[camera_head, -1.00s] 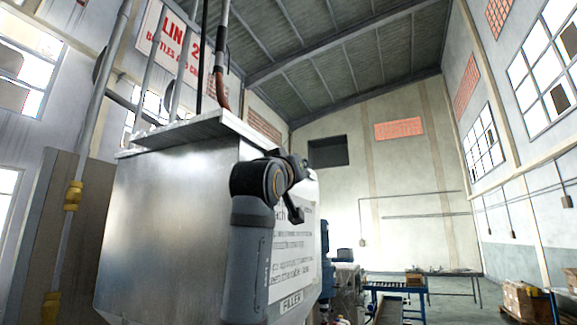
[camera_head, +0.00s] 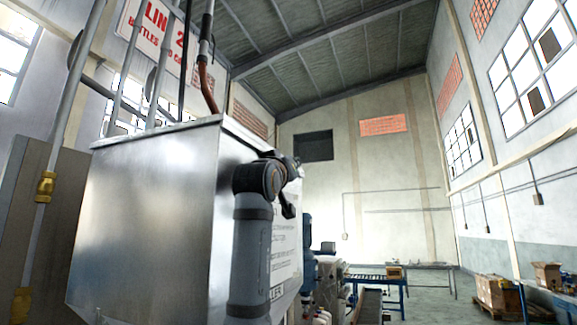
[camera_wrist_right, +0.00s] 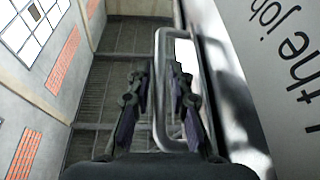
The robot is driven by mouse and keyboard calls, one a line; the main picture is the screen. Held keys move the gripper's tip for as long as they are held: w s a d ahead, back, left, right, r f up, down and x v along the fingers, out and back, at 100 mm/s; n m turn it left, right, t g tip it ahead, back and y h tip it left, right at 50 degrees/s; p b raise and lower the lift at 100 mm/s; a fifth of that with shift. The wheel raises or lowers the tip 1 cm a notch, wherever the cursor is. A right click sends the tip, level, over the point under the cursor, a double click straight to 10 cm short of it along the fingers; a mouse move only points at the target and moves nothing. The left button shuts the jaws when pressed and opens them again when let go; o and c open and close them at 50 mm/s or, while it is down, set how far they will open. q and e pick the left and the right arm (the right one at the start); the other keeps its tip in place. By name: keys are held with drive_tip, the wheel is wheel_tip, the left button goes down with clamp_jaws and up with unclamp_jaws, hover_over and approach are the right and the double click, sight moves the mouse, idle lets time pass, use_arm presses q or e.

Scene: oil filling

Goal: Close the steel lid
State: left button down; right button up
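A large brushed-steel tank (camera_head: 150,220) stands at the left in the head view. A thin metal edge (camera_head: 165,128) runs along its top; I cannot tell from here how far the lid is open. In the right wrist view a bent metal bar handle (camera_wrist_right: 161,85) stands beside a shiny steel edge (camera_wrist_right: 215,85). My right gripper (camera_wrist_right: 160,78) is open, with its fingers on either side of the handle. I cannot tell if they touch it. My right arm (camera_head: 252,230) rises in front of the tank in the head view. My left gripper is not in view.
A grey post with brass fittings (camera_head: 46,186) stands left of the tank. A hose (camera_head: 206,85) and rods rise above its top. A blue-legged table (camera_head: 375,278) and a pallet of boxes (camera_head: 500,292) are farther right. Floor between them is clear.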

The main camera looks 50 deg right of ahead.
drive_tip(key=shift+w+d+f, duration=0.1)
drive_tip(key=shift+d, duration=0.15)
drive_tip(key=shift+a, duration=0.15)
drive_tip(key=v, duration=1.2)
drive_tip(key=shift+d, duration=0.2)
drive_tip(key=shift+w+a, duration=0.1)
drive_tip(key=shift+a, duration=0.05)
